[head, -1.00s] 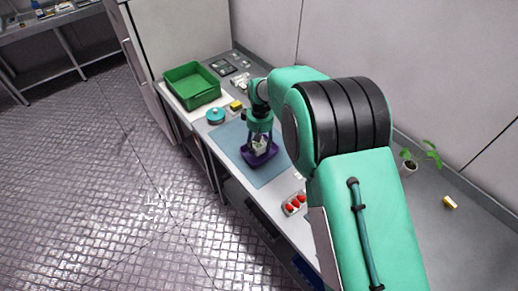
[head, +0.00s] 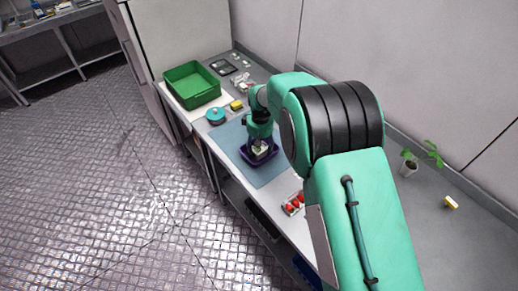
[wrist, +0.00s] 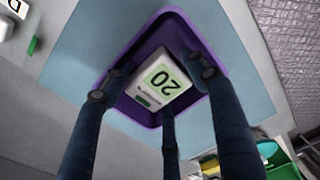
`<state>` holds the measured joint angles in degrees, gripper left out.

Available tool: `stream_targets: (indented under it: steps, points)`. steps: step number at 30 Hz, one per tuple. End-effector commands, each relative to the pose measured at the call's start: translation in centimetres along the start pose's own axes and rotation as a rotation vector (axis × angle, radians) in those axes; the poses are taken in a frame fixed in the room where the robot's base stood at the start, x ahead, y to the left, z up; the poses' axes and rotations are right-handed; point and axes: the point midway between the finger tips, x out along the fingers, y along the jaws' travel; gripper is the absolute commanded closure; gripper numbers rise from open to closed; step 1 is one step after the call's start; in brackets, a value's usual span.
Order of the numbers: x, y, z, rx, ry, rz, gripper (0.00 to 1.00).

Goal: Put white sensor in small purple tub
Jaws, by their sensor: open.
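The white sensor (wrist: 160,80), with a green display reading "20", lies in the small purple tub (wrist: 125,60), tilted in the wrist view. In the head view the sensor (head: 261,149) shows as a pale block inside the tub (head: 274,155), partly hidden by my gripper. My gripper (head: 260,142) points down over the tub. In the wrist view its dark fingers (wrist: 155,105) stand spread around the sensor, with gaps visible between them and it. I cannot tell whether any fingertip touches the tub.
The tub stands on a blue mat (head: 232,136). A green crate (head: 193,101), a teal round container (head: 216,115) and a yellow block (head: 236,105) lie farther back. A tray of red berries (head: 293,204) is in front. A potted seedling (head: 408,168) stands right.

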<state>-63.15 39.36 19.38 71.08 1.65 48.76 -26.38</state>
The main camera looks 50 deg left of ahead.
Motion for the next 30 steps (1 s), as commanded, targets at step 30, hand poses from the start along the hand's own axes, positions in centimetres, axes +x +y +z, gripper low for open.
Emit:
stream_targets:
  steps: [30]
  points:
    - [-11.2,0.0,0.0,0.000,0.001,0.000,0.42]
